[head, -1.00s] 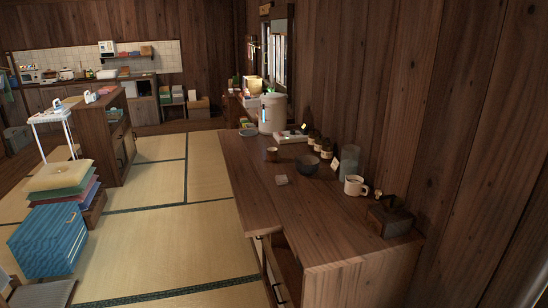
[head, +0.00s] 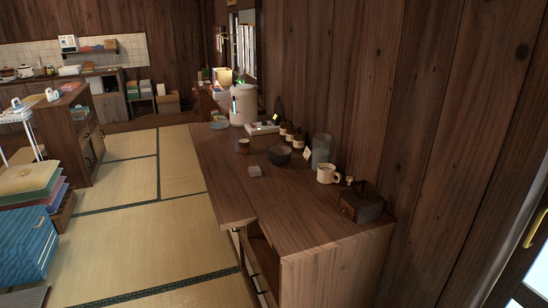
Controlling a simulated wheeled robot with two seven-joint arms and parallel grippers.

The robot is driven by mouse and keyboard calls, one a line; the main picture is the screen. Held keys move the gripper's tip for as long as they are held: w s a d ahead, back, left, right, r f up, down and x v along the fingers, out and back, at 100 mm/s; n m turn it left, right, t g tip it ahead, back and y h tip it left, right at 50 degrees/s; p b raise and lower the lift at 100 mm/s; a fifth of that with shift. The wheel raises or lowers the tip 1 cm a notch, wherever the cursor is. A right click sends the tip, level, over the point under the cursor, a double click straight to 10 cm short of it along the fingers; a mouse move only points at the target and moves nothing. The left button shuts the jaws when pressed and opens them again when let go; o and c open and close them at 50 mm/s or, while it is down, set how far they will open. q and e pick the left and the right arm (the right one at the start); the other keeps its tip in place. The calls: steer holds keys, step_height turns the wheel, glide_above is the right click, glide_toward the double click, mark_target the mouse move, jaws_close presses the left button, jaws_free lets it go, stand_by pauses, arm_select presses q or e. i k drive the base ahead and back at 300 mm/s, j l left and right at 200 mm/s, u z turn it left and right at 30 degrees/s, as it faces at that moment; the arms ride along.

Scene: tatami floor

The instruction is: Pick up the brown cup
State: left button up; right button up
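A small brown cup (head: 243,146) stands upright on the long wooden counter (head: 285,222), left of a dark bowl (head: 279,155). It is on the far half of the counter, near its left edge. Nothing touches the cup that I can see. Neither of my grippers shows in the head view.
A white mug (head: 327,173), a dark wooden box with a knob (head: 362,204), a glass cylinder (head: 322,150) and a large white canister (head: 243,106) stand along the wall side. Tatami floor (head: 140,235) left of the counter is clear.

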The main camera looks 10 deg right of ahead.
mark_target(244, 145)
steer(key=u, duration=1.3)
steer(key=i, duration=0.8)
steer(key=i+j+z, duration=0.1)
steer(key=i, duration=0.55)
steer(key=i+l+z, duration=0.1)
steer(key=i+z, duration=0.25)
steer(key=i, duration=0.35)
steer(key=i+j+z, duration=0.15)
steer(key=i+z, duration=0.15)
steer(key=i, duration=0.4)
steer(key=i+l+u, duration=0.15)
steer(key=i, duration=1.25)
steer(key=i+l+u, duration=0.1)
steer(key=i+u, duration=0.15)
steer(key=i, duration=1)
